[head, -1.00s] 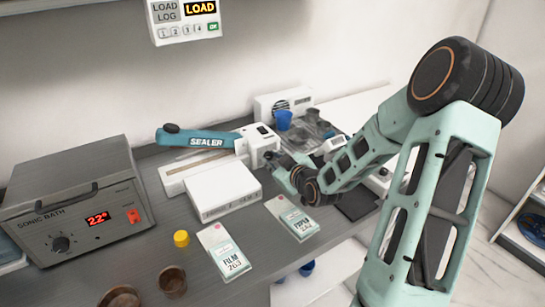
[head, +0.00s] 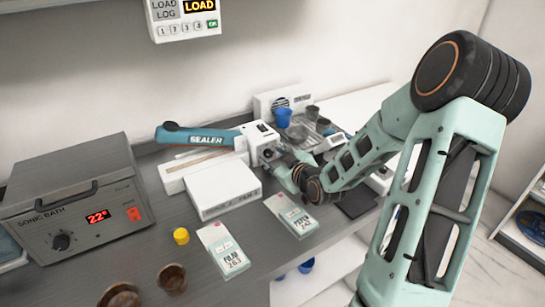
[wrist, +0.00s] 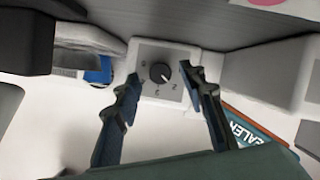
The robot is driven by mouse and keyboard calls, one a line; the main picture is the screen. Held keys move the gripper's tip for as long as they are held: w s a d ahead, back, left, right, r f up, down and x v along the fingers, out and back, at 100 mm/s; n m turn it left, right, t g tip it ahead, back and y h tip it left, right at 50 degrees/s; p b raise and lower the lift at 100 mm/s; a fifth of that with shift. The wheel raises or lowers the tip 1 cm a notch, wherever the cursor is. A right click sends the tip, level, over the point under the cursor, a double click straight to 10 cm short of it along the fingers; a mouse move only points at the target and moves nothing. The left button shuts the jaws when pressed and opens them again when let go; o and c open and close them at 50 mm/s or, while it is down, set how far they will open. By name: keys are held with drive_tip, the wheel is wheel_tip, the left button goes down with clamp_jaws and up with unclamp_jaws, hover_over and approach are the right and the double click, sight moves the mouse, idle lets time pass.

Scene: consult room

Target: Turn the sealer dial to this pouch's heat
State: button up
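The sealer (head: 250,135) has a teal lever and a white box at its right end. Its black dial (wrist: 160,72) is on a light panel in the wrist view, with small numerals around it. The white pointer mark is toward the picture's lower right, near what looks like a 2. My gripper (wrist: 161,75) is open, one fingertip on each side of the dial, apart from it in the picture. In the head view my gripper (head: 274,158) is at the box and hides the dial. Two labelled pouches, a film one (head: 222,243) and another (head: 290,213), lie in front.
A white box (head: 222,190) stands in front of the sealer. The sonic bath (head: 90,205) is at left, with a yellow cap (head: 181,236) and brown cups (head: 172,278) nearby. A blue cup (head: 283,118) stands behind my gripper. A wall panel (head: 185,22) reads LOAD.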

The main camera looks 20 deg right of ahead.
drive_tip(key=v, duration=1.1)
drive_tip(key=shift+s+r, duration=0.1)
drive_tip(key=shift+r, duration=0.05)
drive_tip(key=shift+d, duration=0.1)
